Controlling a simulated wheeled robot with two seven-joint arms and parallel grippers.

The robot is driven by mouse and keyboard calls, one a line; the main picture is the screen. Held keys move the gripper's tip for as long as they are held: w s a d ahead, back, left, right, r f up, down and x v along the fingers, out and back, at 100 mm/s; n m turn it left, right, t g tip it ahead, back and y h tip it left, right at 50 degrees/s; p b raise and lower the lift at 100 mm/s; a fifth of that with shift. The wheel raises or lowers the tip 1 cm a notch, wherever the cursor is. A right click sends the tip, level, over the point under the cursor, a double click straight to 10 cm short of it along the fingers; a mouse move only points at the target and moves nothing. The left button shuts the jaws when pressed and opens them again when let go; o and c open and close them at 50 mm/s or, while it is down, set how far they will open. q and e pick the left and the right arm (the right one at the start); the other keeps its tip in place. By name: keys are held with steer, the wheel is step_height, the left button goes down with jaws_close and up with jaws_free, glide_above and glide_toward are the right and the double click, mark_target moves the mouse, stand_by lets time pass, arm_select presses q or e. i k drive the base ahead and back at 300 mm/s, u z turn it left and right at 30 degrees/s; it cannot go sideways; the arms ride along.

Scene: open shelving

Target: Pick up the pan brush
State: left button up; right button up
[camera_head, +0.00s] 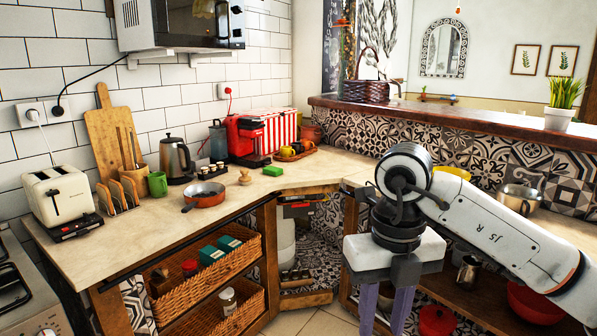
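A small wooden knob-shaped item (245,177), which looks like the pan brush, stands on the beige countertop (125,235). My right gripper (385,308) points down at the lower right, in front of the counter's right part and well away from the brush. Its two purple-grey fingers are apart with nothing visible between them; their lower ends run to the picture's bottom edge. My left gripper is not in view.
The left front counter is clear. A toaster (58,195) stands at left. Wicker baskets (207,283) fill the shelves below; a red bowl (535,303) sits lower right.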

mark_target(244, 180)
steer(key=z, duration=0.6)
steer(key=i, duration=2.2)
steer(key=u, duration=0.9)
steer(key=i, duration=1.2)
steer(key=u, duration=1.3)
steer(key=i, duration=0.2)
steer(key=u, duration=0.1)
